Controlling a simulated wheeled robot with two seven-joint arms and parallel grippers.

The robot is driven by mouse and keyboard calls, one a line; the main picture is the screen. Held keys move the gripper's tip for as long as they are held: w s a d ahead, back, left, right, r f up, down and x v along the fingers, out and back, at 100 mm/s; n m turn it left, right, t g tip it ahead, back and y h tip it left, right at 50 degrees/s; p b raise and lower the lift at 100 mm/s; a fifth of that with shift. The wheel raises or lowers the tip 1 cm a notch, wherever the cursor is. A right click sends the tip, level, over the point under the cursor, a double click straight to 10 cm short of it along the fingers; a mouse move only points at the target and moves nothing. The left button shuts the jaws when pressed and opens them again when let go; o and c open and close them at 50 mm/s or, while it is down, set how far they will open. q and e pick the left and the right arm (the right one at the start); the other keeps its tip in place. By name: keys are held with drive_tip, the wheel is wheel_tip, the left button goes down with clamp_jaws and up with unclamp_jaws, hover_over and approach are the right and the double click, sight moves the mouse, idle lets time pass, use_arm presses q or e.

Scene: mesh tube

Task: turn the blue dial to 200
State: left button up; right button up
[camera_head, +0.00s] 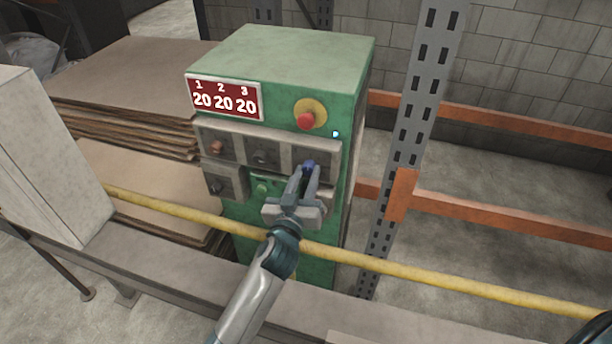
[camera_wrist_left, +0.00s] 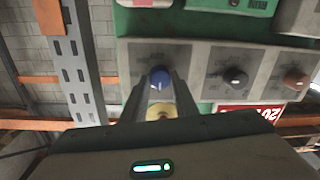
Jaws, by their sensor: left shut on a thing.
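The blue dial (camera_head: 308,165) sits at the right end of the upper control row on the green machine (camera_head: 300,50). My left gripper (camera_head: 305,175) reaches up to it and is shut on it. In the left wrist view the blue dial (camera_wrist_left: 160,77) shows a pale pointer line and lies between the fingertips of my left gripper (camera_wrist_left: 160,84). The red display (camera_head: 224,98) reads 20 under each of 1, 2 and 3. A black dial (camera_head: 262,157) and a copper-coloured dial (camera_head: 216,147) are left of the blue one. My right gripper is not in view.
A red button on a yellow base (camera_head: 309,114) is above the dials. A yellow rail (camera_head: 400,272) crosses in front of the machine. A grey slotted post (camera_head: 410,130) with orange beams stands close on the right. Stacked brown sheets (camera_head: 130,75) lie at left.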

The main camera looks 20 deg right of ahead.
use_arm(q)
drive_tip(key=m, duration=0.7)
drive_tip(key=shift+m+h, duration=0.3)
drive_tip(key=m, duration=0.6)
drive_tip(key=shift+m, duration=0.3)
drive_tip(key=m+p, duration=0.1)
drive_tip(key=m, duration=0.4)
drive_tip(key=shift+m+h, duration=0.4)
drive_tip(key=m+p, duration=0.1)
drive_tip(key=m, duration=0.4)
drive_tip(key=shift+f, duration=0.1)
drive_tip(key=shift+m+g+p, duration=0.3)
drive_tip(key=shift+m+p, duration=0.1)
drive_tip(key=shift+m, duration=0.3)
drive_tip(key=shift+f, duration=0.1)
